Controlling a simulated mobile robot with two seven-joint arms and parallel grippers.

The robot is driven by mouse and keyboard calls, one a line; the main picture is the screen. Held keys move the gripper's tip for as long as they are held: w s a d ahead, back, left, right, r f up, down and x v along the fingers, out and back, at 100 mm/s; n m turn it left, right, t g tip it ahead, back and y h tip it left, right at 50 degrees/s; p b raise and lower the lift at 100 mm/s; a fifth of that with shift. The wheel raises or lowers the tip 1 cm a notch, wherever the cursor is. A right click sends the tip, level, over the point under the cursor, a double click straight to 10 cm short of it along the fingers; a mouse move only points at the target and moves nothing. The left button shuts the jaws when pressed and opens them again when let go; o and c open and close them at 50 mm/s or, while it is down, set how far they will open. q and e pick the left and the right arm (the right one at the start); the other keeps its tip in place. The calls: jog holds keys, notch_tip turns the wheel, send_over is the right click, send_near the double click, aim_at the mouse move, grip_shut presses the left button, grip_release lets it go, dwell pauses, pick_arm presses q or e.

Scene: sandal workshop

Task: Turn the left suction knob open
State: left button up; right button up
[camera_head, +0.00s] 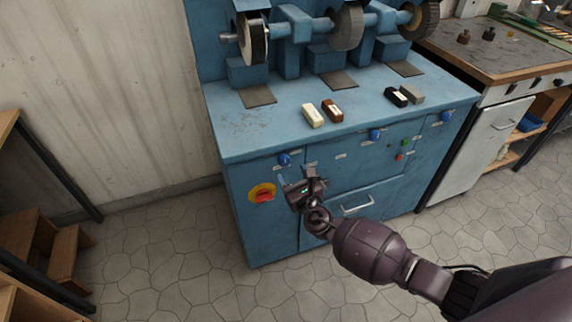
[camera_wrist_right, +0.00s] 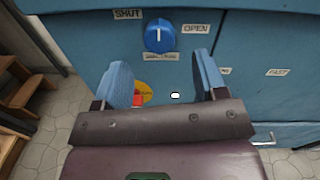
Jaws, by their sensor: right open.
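The left suction knob (camera_head: 284,159) is a blue round knob on the front of the blue grinding machine (camera_head: 240,140), near its left end. In the right wrist view the knob (camera_wrist_right: 159,36) sits between a SHUT label (camera_wrist_right: 128,14) and an OPEN label (camera_wrist_right: 195,29). Its white mark points about straight up, between the two labels. My right gripper (camera_head: 298,178) is open and empty, just below and in front of the knob. Its blue finger pads (camera_wrist_right: 164,80) stand apart, with the knob ahead of the gap and not touched. My left gripper is in neither view.
A red switch on a yellow plate (camera_head: 263,194) is left of my right gripper. A drawer handle (camera_head: 357,205) is at its lower right. More blue knobs (camera_head: 375,135) sit further right. Several small blocks (camera_head: 313,115) lie on the machine top. The tiled floor in front is clear.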

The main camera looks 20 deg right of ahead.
aim_at(286, 163)
jog(key=shift+w+a+b, duration=0.15)
jog(key=shift+w+b, duration=0.05)
jog(key=shift+w, duration=1.15)
jog(key=shift+w+a+b, duration=0.1)
jog(key=shift+w+b, duration=0.1)
jog(key=shift+w, duration=1.1)
jog(key=c, duration=0.9)
